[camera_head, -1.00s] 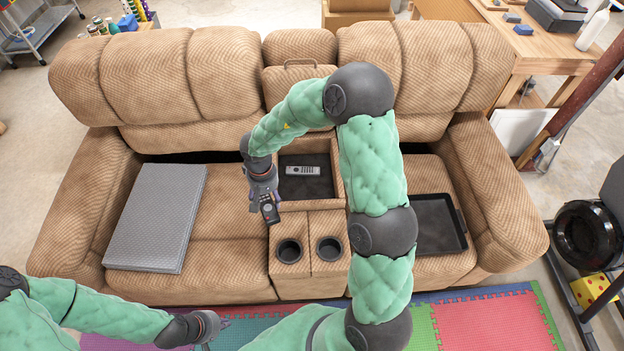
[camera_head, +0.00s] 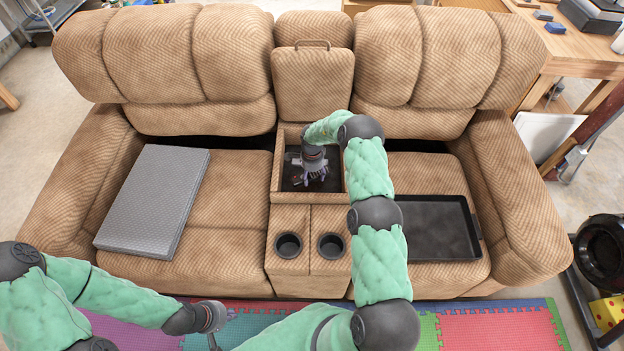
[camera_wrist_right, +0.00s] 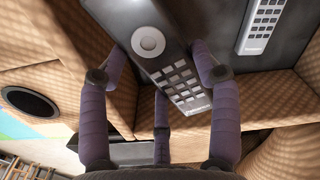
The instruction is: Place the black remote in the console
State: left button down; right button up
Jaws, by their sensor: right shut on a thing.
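My right gripper (camera_head: 314,178) is inside the open console (camera_head: 277,172) between the two seats. In the right wrist view its purple fingers are shut on the black remote (camera_wrist_right: 165,62), with the round button and keypad showing. In the head view the gripper mostly hides this remote. A grey remote (camera_wrist_right: 262,20) lies on the console floor beside it in the right wrist view. I cannot tell whether the black remote touches the floor. My left gripper (camera_head: 214,330) is low over the foam mat, away from the sofa; its fingers are too small to judge.
The console lid (camera_head: 312,80) stands raised behind the compartment. Two cup holders (camera_head: 288,245) are in front of it. A grey textured slab (camera_head: 150,200) lies on the left seat and a black tray (camera_head: 435,228) on the right seat. Coloured foam mats (camera_head: 490,325) cover the floor in front.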

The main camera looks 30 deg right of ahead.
aim_at(312, 189)
notch_tip(312, 189, down, 10)
jog(key=b, duration=0.4)
jog(key=shift+r, duration=0.1)
jog(key=shift+f, duration=0.2)
jog(key=o, duration=1.2)
jog(key=shift+r, duration=0.1)
notch_tip(312, 189, up, 12)
jog(key=p, duration=0.4)
jog(key=shift+r+p, duration=0.1)
jog(key=shift+p, duration=0.25)
